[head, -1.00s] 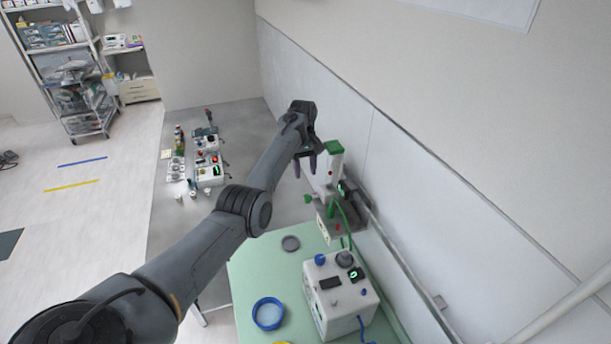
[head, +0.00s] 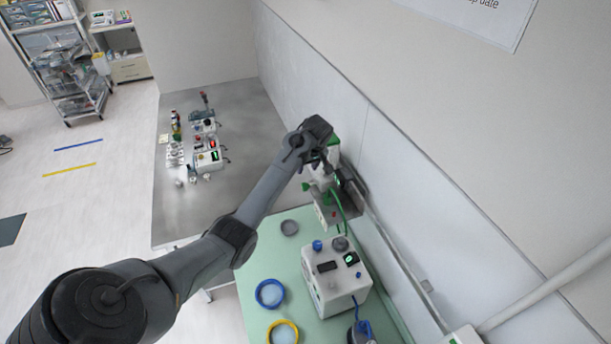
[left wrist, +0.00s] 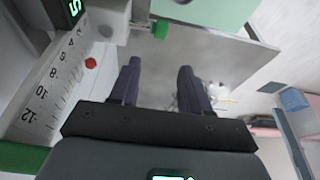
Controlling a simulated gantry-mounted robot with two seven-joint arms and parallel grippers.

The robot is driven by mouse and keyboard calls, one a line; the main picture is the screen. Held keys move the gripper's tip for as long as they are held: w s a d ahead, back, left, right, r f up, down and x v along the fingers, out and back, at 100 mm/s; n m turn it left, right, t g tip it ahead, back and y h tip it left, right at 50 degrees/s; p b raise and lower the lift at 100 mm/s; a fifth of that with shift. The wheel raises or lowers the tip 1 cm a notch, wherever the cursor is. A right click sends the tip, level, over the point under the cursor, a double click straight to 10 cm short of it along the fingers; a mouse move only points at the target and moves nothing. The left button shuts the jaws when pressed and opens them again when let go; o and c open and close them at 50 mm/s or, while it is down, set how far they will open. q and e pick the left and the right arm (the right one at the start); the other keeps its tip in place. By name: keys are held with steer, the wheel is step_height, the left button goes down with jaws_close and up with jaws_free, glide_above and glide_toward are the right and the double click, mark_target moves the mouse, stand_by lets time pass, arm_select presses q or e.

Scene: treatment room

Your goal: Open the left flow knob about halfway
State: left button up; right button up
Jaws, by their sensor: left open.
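A white flow meter with green parts (head: 322,184) is mounted at the wall rail. Its green knob (head: 306,187) sticks out on its left side. In the left wrist view, the green knob (left wrist: 160,29) lies just beyond my fingertips, roughly in line with the gap between them. The meter's scale (left wrist: 45,95), a red ball (left wrist: 91,63) and a green display (left wrist: 74,8) show at the left. My left gripper (left wrist: 159,68) is open and empty, apart from the knob. In the head view my left gripper (head: 320,163) partly covers the meter. My right gripper is not in view.
A white device (head: 333,285) with a blue knob stands on the green mat (head: 260,240) below, with blue and yellow rings (head: 270,293) beside it. A green hose (head: 346,212) runs down from the meter. Several small devices (head: 207,160) stand on the grey counter (head: 245,130).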

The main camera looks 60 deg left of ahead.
mark_target(305, 185)
arm_select(q)
steer(key=shift+t+y, duration=0.3)
steer(key=shift+y, duration=0.1)
steer(key=f+p, duration=0.1)
steer(key=f, duration=0.2)
steer(key=a+f, duration=0.1)
steer(key=f, duration=0.2)
steer(key=f+p, duration=0.1)
steer(key=f, duration=0.3)
steer(key=shift+a+p, duration=0.15)
steer(key=shift+p, duration=0.2)
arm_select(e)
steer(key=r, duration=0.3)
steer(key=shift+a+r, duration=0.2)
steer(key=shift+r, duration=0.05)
arm_select(q)
jaws_close()
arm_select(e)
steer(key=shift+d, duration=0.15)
